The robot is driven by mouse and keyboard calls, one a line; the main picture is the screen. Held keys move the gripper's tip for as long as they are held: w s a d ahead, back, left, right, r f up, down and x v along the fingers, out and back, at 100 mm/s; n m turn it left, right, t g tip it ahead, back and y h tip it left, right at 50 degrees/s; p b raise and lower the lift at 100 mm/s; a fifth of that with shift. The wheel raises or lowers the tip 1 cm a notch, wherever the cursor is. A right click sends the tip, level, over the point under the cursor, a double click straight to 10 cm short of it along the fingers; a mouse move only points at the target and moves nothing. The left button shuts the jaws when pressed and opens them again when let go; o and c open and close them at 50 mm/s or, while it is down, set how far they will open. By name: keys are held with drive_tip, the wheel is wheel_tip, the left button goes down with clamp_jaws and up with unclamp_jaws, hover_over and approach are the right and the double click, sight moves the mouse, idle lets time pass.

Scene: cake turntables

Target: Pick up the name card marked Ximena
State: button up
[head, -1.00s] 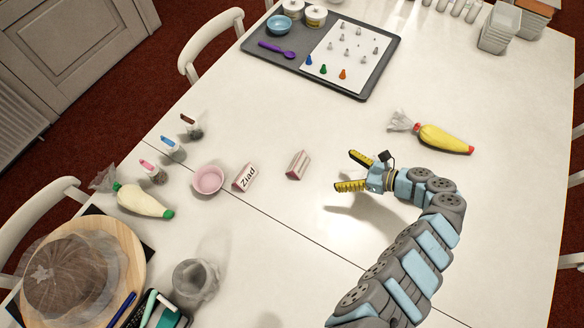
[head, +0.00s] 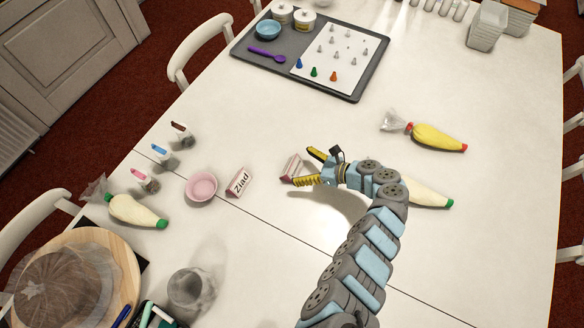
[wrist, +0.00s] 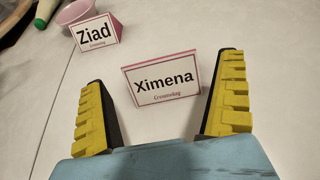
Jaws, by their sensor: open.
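The name card marked Ximena (wrist: 163,79) stands on the table, its printed face toward my gripper in the wrist view. It is a folded white card with a pink border. In the head view the card (head: 291,167) is partly behind the fingers. My gripper (head: 312,168) is open, its yellow-and-black fingers spread on either side of the card's near side. In the wrist view my gripper (wrist: 165,108) has the card ahead, between and just beyond the fingertips, with no clear contact. The card marked Ziad (wrist: 96,33) stands to the left; it also shows in the head view (head: 239,182).
A pink bowl (head: 201,187) is left of the Ziad card. A yellow piping bag (head: 438,137) and a green-tipped bag (head: 430,199) lie to the right. A grey tray (head: 347,91) is at the back. The table between the cards and tray is clear.

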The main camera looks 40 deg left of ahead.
sight(294, 165)
drive_tip(key=b+x, duration=0.1)
drive_tip(key=x, duration=0.4)
drive_tip(key=shift+s, duration=0.1)
drive_tip(key=shift+c, duration=0.3)
drive_tip(key=c, duration=0.4)
